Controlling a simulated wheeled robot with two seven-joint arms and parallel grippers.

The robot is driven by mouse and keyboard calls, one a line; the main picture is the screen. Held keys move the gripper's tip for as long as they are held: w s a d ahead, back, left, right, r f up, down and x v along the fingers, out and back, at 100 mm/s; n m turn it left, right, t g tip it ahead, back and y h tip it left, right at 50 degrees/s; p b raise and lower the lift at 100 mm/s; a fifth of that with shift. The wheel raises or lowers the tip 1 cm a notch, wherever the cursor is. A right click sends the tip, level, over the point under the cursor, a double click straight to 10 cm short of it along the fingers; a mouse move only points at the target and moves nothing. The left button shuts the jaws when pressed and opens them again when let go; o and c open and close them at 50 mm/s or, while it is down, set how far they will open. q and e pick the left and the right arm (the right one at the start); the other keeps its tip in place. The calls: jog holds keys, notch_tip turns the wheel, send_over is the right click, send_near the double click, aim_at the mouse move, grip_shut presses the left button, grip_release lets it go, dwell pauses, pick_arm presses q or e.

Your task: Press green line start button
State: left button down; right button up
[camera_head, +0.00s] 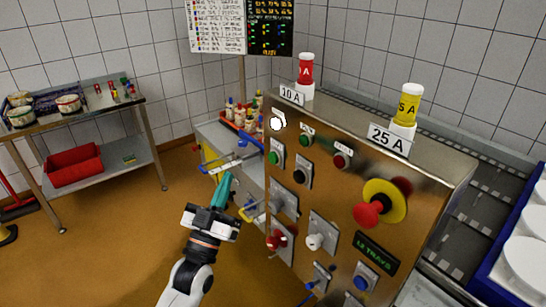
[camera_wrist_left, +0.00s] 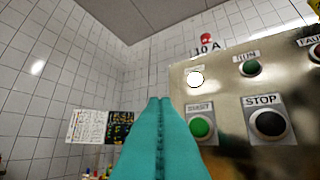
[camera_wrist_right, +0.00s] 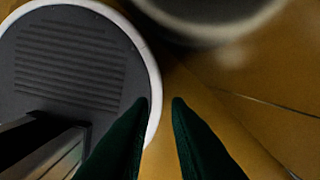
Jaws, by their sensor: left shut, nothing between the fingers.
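The green start button (camera_head: 275,157) sits on a grey plate at the upper left of the steel control panel's front. My left gripper (camera_head: 228,177), with teal fingers, is shut and empty. In the head view it is left of and below the button, apart from it. In the left wrist view the closed fingertips (camera_wrist_left: 160,101) point up, left of the button. My right gripper (camera_wrist_right: 160,102) is open and empty, outside the head view.
The black STOP button (camera_head: 300,176) is right of the green one. A green RUN lamp (camera_head: 305,140) and lit white lamp (camera_head: 277,121) are above. A red-and-yellow emergency stop (camera_head: 373,212), valves and switches jut from the panel (camera_head: 340,200). Blue-handled tools (camera_head: 237,161) lie left of it.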

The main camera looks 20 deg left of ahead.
aim_at(274, 158)
pick_arm(q)
jog(key=w+d+b, duration=0.1)
jog(key=w+d, duration=0.3)
jog(key=w, duration=0.3)
jog(key=shift+w+d+b, duration=0.25)
jog(key=shift+w+b, duration=0.1)
jog(key=shift+f, duration=0.1)
dwell(0.6)
dwell(1.3)
jog(key=shift+w, duration=0.1)
jog(key=shift+w+d, duration=0.2)
jog(key=shift+w, duration=0.05)
